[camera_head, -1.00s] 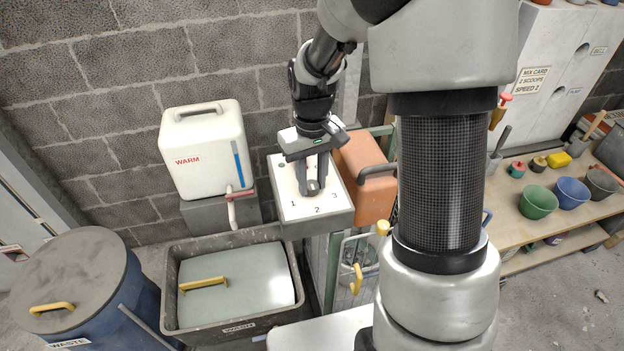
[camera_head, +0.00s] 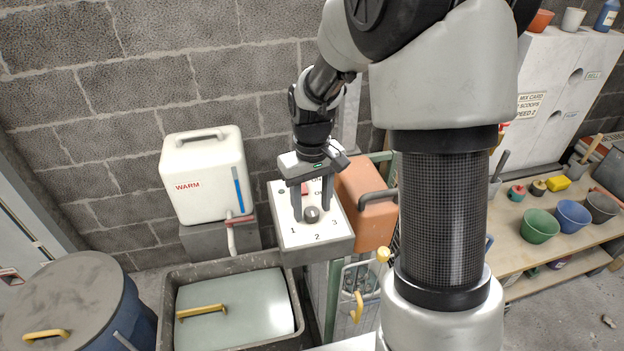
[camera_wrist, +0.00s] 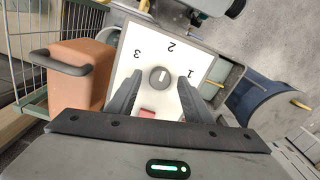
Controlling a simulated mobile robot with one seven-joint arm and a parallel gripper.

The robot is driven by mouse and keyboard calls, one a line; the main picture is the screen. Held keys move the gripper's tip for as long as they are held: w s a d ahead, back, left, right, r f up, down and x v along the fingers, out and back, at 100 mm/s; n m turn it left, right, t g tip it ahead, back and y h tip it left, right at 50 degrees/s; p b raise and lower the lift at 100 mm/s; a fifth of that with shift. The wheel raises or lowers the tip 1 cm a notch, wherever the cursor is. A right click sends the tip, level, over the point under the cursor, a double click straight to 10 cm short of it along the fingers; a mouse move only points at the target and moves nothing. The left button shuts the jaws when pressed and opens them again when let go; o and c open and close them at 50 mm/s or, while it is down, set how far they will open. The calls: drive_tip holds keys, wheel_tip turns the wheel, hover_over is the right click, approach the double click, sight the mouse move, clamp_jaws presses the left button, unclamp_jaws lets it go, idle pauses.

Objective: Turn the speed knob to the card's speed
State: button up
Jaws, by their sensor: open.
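The speed knob (camera_head: 311,214) is a small round grey knob on a white panel (camera_head: 287,236) marked 1, 2 and 3. In the wrist view the knob (camera_wrist: 160,77) has a white line that runs roughly toward the 2. My gripper (camera_head: 312,204) is open, with one finger on either side of the knob and a gap at each side. In the wrist view its fingers (camera_wrist: 159,84) also stand apart around the knob. The mix card (camera_head: 529,105) hangs on the white cabinet at the right; its left edge is hidden by my arm, and its last line reads speed 2.
A red switch (camera_wrist: 148,112) sits on the panel behind the knob. An orange container (camera_head: 367,205) stands right of the panel, and a white WARM tank (camera_head: 203,160) left. A grey tub (camera_head: 167,300) is below. Bowls stand on a bench at the right.

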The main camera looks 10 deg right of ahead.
sight(312, 212)
wheel_tip(312, 212, up, 17)
idle(0.4)
drive_tip(key=shift+p, duration=0.3)
drive_tip(key=s+r+m+t, duration=0.2)
drive_tip(key=s+t, duration=0.3)
drive_tip(key=s, duration=1.3)
drive_tip(key=shift+s+r+m+t+p, duration=0.15)
drive_tip(key=shift+r+m+t+p, duration=0.2)
drive_tip(key=shift+r, duration=0.25)
drive_tip(key=shift+s+d, duration=0.1)
idle(1.4)
